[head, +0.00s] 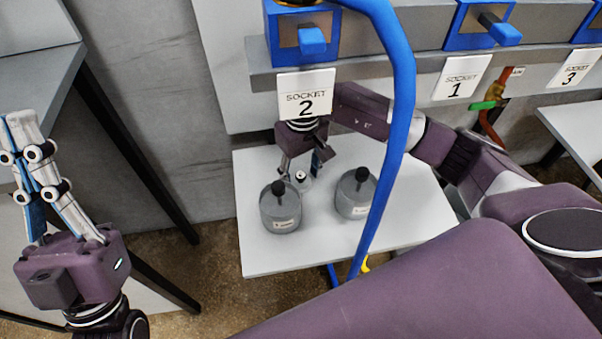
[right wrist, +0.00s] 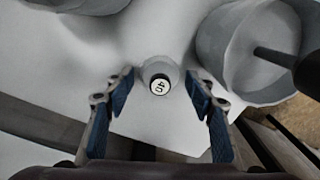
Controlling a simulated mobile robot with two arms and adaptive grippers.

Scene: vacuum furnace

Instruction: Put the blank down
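The blank (head: 300,180), a small pale grey piece, is on the white table (head: 262,258) between two grey canisters. In the right wrist view the blank (right wrist: 160,81) shows a dark ring around a white top marked "40". My right gripper (head: 303,167) points down over it. In the right wrist view its blue-padded fingers (right wrist: 160,92) are apart, with a visible gap on each side of the blank. The blank's base is hard to make out. My left gripper (head: 22,130) is raised at the far left with nothing seen in it; its finger gap is unclear.
The left canister (head: 280,212) and right canister (head: 354,198), both with black knobs, stand close to the blank. A blue hose (head: 401,100) hangs in front of the table. The "Socket 2" sign (head: 306,94) is above my right gripper.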

